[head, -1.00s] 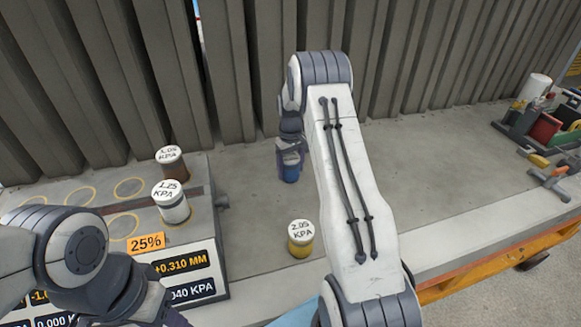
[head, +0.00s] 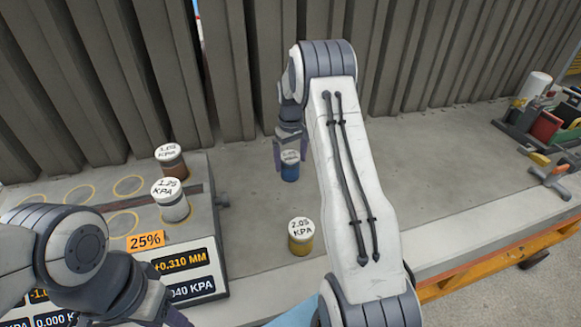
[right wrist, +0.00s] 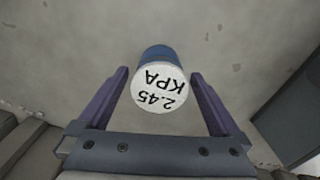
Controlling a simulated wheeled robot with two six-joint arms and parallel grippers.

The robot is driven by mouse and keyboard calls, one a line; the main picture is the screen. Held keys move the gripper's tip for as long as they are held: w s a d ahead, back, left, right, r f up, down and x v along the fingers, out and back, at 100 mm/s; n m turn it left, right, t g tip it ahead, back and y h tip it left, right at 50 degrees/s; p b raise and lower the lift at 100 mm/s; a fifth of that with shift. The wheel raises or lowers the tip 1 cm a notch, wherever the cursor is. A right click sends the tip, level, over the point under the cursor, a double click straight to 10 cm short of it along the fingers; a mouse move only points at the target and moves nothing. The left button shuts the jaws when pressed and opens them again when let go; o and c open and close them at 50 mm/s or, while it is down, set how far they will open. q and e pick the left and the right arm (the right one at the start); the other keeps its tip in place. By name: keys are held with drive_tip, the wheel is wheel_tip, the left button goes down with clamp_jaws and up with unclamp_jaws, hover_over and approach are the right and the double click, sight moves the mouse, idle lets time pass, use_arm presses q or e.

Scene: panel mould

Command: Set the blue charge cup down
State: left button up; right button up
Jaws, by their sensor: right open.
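The blue charge cup (head: 290,170) stands upright on the grey bench top near the corrugated back wall. Its white lid (right wrist: 160,90) reads 2.45 KPA in the right wrist view. My right gripper (head: 290,148) is above the cup and open, with its purple fingers (right wrist: 163,92) on either side of the lid and gaps showing between. My left gripper (head: 165,318) is at the lower left edge of the head view, mostly cut off and hidden by its own arm, so its jaws are unclear.
A yellow cup (head: 301,238) marked 2.05 KPA stands nearer on the bench. A panel (head: 215,200) at left carries a brown cup (head: 171,160), a grey-white cup (head: 170,202) and empty yellow rings. Tools and a caddy (head: 545,125) sit far right. Bench right of my right arm is clear.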

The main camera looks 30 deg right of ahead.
wheel_tip(320, 180, up, 9)
drive_tip(key=shift+f+b, duration=0.1)
drive_tip(key=shift+b, duration=0.25)
drive_tip(key=shift+a, duration=0.15)
drive_tip(key=s+a+r+n, duration=0.15)
drive_tip(key=s+a, duration=0.25)
drive_tip(key=a, duration=0.5)
drive_tip(key=s+a+r+n, duration=0.1)
drive_tip(key=s+a+r, duration=0.2)
drive_tip(key=s+a, duration=0.35)
drive_tip(key=s+a+r+n, duration=0.2)
drive_tip(key=a, duration=0.9)
drive_tip(key=s+a+f+n, duration=0.1)
drive_tip(key=s+a, duration=0.1)
drive_tip(key=s, duration=0.9)
drive_tip(key=s+a+f+n+y, duration=0.1)
drive_tip(key=s+a, duration=0.2)
drive_tip(key=s, duration=0.8)
drive_tip(key=shift+s+a+f+n, duration=0.15)
drive_tip(key=shift+a+f+n, duration=0.1)
drive_tip(key=shift+f+n, duration=0.15)
